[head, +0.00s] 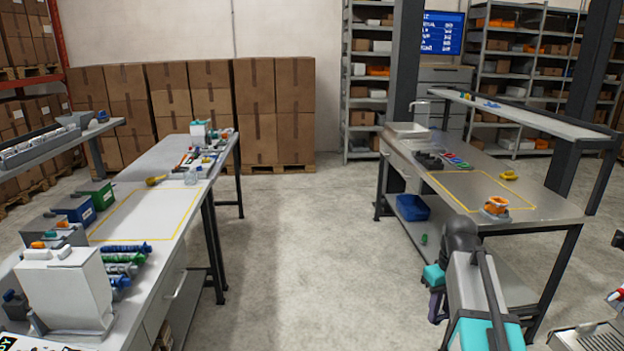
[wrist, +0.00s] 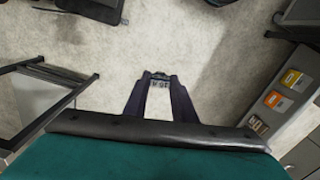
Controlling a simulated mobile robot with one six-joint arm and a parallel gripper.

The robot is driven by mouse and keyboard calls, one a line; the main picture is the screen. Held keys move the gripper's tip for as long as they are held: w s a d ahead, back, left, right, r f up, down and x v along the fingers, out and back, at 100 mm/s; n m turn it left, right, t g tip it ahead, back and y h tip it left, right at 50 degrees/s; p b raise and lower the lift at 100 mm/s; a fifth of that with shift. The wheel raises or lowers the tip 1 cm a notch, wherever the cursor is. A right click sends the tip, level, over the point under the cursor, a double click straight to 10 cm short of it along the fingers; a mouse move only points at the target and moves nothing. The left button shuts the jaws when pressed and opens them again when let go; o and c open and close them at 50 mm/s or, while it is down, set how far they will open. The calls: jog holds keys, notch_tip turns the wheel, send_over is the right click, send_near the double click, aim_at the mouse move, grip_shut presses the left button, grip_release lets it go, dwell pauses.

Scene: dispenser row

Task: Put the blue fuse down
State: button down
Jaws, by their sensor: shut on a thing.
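My gripper (head: 437,306) hangs low at the right of the head view, over the aisle floor beside the right-hand table. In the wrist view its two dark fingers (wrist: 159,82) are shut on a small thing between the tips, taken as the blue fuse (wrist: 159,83). Only a dark end and a pale marked face of it show; its blue colour cannot be made out. In the head view the held thing is hidden or too small to tell. Bare floor lies behind the fingertips in the wrist view.
The left table (head: 125,221) and right table (head: 473,190) each have a yellow-outlined area. An orange-topped device (head: 496,205) and a yellow ring (head: 509,175) stand on the right table. A blue bin (head: 412,208) is on its lower shelf. The aisle (head: 300,240) between tables is clear.

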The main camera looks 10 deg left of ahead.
jog(key=d, duration=0.6)
jog(key=shift+d, duration=0.35)
jog(key=shift+a, duration=0.1)
